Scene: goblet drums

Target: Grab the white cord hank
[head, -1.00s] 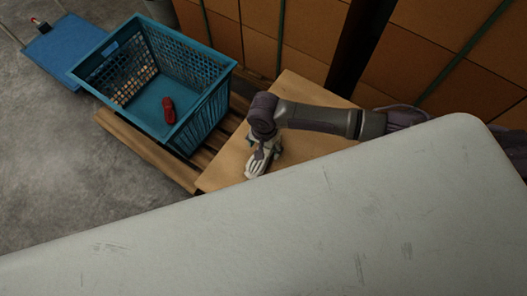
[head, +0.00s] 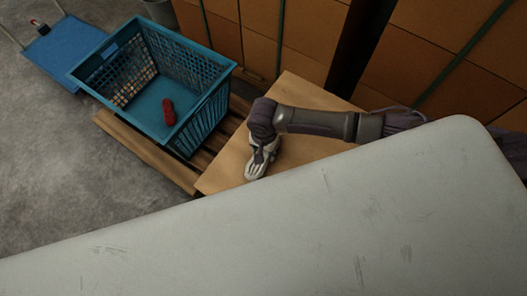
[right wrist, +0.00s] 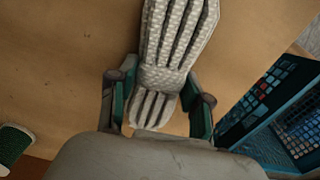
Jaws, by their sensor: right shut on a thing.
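The white cord hank (head: 255,172) lies on the tan board in the head view, under my right gripper (head: 262,158). In the right wrist view the hank (right wrist: 176,40) is a bundle of white braided strands with a wrapped band around its middle. My right gripper (right wrist: 160,106) has its green-padded fingers on both sides of the hank near that band, shut on it. The hank seems to be at the board's surface; I cannot tell whether it is lifted. My left gripper is not in view.
A blue crate (head: 192,98) holding a red object (head: 168,110) stands left of the tan board (head: 300,95) on a wooden pallet (head: 145,150). A large pale surface (head: 270,235) fills the front. Stacked cardboard boxes (head: 305,30) stand behind. A green object (right wrist: 12,143) shows in the wrist view.

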